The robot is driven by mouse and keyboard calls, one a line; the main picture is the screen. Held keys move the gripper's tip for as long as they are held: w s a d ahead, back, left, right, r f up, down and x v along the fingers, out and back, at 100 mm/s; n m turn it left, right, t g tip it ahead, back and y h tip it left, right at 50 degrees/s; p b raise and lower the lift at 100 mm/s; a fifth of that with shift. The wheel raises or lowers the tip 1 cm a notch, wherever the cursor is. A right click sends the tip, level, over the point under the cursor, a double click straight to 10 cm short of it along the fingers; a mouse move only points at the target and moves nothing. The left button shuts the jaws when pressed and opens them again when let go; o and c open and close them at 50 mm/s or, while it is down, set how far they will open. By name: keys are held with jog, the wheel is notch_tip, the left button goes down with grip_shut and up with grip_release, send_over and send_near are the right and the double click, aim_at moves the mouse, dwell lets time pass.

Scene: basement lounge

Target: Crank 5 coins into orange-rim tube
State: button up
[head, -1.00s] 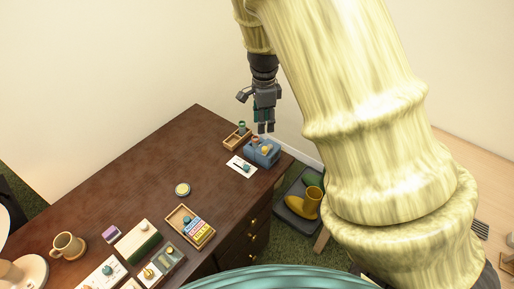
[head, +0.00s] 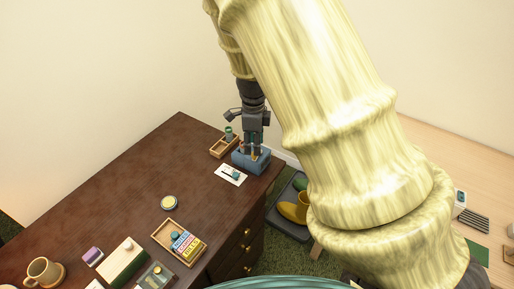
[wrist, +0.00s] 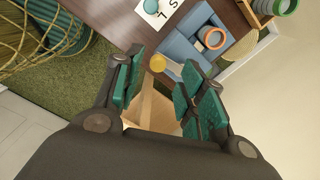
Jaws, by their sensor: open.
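The blue coin box (head: 243,162) stands at the far corner of the dark desk; it also fills the top of the wrist view (wrist: 180,50). A tube with an orange rim (wrist: 213,38) is set in it, seen from above. A round yellow knob (wrist: 157,62), perhaps the crank handle, shows at the box's near side. My gripper (head: 255,153) points down at the box. In the wrist view its green-padded fingers (wrist: 163,84) are apart, with the knob between them near the tips. I cannot tell whether they touch it. No coins can be made out.
A wooden tray (head: 217,151) with a green cylinder (head: 228,133) stands behind the box. A white card (head: 226,178) lies in front. Nearer are a round yellow-topped tin (head: 169,202), a tray of coloured blocks (head: 165,240) and a mug (head: 42,271). Mid-desk is mostly clear.

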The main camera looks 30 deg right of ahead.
jog(key=shift+f, duration=1.7)
